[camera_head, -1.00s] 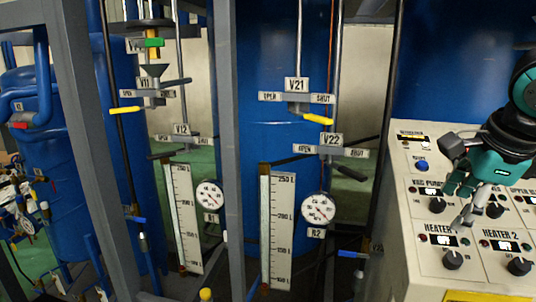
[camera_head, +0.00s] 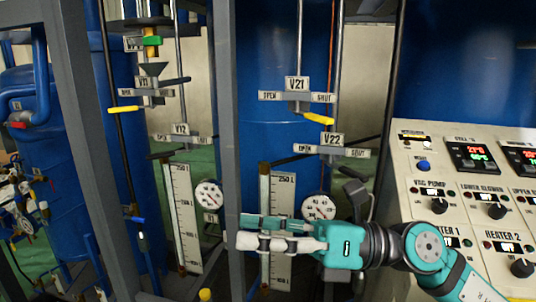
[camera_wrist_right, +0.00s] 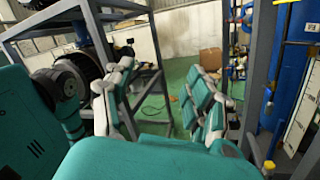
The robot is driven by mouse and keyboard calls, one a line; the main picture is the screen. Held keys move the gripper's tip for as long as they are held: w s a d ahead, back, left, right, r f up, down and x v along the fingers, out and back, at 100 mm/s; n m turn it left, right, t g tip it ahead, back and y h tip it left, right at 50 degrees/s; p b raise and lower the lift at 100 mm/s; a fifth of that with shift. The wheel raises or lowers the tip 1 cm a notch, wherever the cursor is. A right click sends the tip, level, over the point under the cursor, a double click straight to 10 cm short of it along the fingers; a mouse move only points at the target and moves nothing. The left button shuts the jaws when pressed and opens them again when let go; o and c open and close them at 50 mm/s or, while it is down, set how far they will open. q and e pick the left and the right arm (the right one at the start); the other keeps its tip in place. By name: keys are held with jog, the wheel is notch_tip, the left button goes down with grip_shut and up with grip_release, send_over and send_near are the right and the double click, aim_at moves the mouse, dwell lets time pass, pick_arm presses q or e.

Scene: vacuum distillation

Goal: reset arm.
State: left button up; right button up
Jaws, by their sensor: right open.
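My right arm comes in from the lower right of the head view. Its teal and white gripper (camera_head: 246,232) points left, in front of the level scale and just below the R2 gauge (camera_head: 318,208). Nothing is between its fingers. In the right wrist view the two fingers (camera_wrist_right: 160,78) stand wide apart, with green floor and a grey frame seen between them. My left gripper is in neither view.
The control panel (camera_head: 423,201) with knobs and displays stands at the right, partly behind my arm. A grey upright post (camera_head: 227,130) is close to the fingertips. Valves V21 (camera_head: 296,84) and V22 (camera_head: 332,140) are above. The wrist view shows open green floor (camera_wrist_right: 182,72).

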jog(key=w+d+m+t, duration=0.3)
jog(key=m+t, duration=0.5)
jog(key=m, duration=0.2)
jog(key=w+d+m+t, duration=0.3)
jog(key=d+m+t, duration=0.1)
jog(key=m+t, duration=0.55)
jog(key=w+d+f+m+t+h, duration=0.45)
jog(key=d+f+m+h, duration=0.3)
jog(key=m+h, duration=0.55)
jog(key=s+d+f+m+g+h, duration=0.25)
jog(key=f+m, duration=0.25)
jog(key=f, duration=0.4)
jog(key=s+d+f+m+g+h, duration=0.1)
jog(key=d+f+m+g+h, duration=0.3)
jog(key=f, duration=0.5)
jog(key=s+d+f+m+g, duration=0.1)
jog(key=s+f+m+g, duration=0.4)
jog(key=s+f+g, duration=1.1)
jog(key=s+f+t, duration=0.2)
jog(key=s+f, duration=0.2)
jog(key=f, duration=1.1)
jog(key=s+f+t, duration=0.1)
jog(key=s+f, duration=0.2)
jog(key=f, duration=1.1)
jog(key=s+d+f+g+b, duration=0.1)
jog(key=s+d+f, duration=0.2)
jog(key=s+f, duration=1.4)
jog(key=shift+s+f, duration=0.2)
jog(key=shift+f, duration=0.25)
